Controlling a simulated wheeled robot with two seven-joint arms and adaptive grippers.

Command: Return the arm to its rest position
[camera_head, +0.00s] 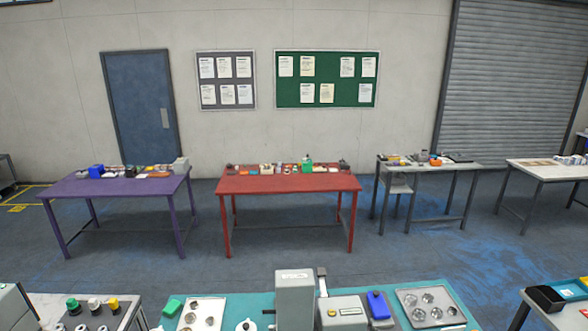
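Neither of my arms and neither gripper shows in the head view. The view looks out over a teal-topped table (262,309) at the bottom edge, whose near part is cut off. A grey box-shaped device (295,300) stands upright near its middle.
A grey plate with round metal dishes (432,306) lies at the teal table's right, a white one (202,314) at its left. Purple (110,187), red (285,184) and grey (440,168) tables stand behind. Open floor (400,250) lies between.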

